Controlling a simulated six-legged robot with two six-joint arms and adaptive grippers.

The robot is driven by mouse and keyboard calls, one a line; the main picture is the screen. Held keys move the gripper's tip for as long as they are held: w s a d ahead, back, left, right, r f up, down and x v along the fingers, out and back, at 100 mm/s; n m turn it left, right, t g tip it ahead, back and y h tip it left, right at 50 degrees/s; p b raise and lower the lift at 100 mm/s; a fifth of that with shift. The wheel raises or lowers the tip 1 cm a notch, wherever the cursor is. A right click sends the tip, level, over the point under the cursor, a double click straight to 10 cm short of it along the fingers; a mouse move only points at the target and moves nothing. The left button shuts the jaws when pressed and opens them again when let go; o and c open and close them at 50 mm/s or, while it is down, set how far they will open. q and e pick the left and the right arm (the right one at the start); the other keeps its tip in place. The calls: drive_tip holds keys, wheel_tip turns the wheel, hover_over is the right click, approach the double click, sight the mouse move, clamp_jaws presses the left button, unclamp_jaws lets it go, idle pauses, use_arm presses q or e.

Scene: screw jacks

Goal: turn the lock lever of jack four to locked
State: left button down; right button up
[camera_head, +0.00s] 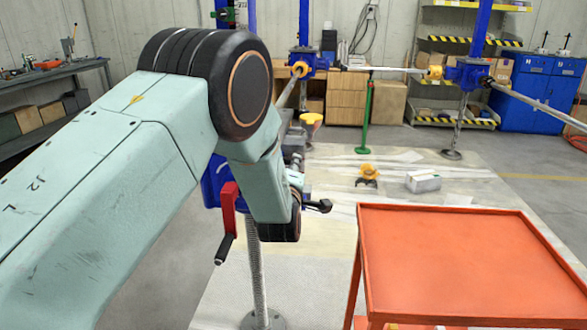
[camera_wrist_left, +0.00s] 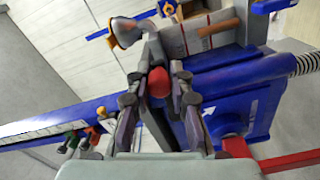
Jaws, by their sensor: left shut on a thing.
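In the left wrist view, the fingers of my left gripper (camera_wrist_left: 158,100) are closed around a red round knob of the lock lever (camera_wrist_left: 158,82). No jack number is readable. My right gripper is out of view.
An orange table (camera_head: 460,262) stands at the right front. A grey box (camera_head: 423,181) and a yellow-topped object (camera_head: 368,174) lie on the floor mat. Other blue jacks stand behind, joined by bars. A green stand (camera_head: 368,115) is between them.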

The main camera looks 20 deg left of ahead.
use_arm(q)
drive_tip(key=shift+w+r, duration=0.15)
drive_tip(key=shift+r, duration=0.35)
drive_tip(key=c, duration=1.3)
unclamp_jaws()
drive_tip(key=shift+o, duration=0.4)
drive_tip(key=shift+f, duration=0.15)
drive_tip(key=shift+s+f, duration=0.1)
drive_tip(key=shift+s, duration=0.1)
drive_tip(key=v, duration=1.2)
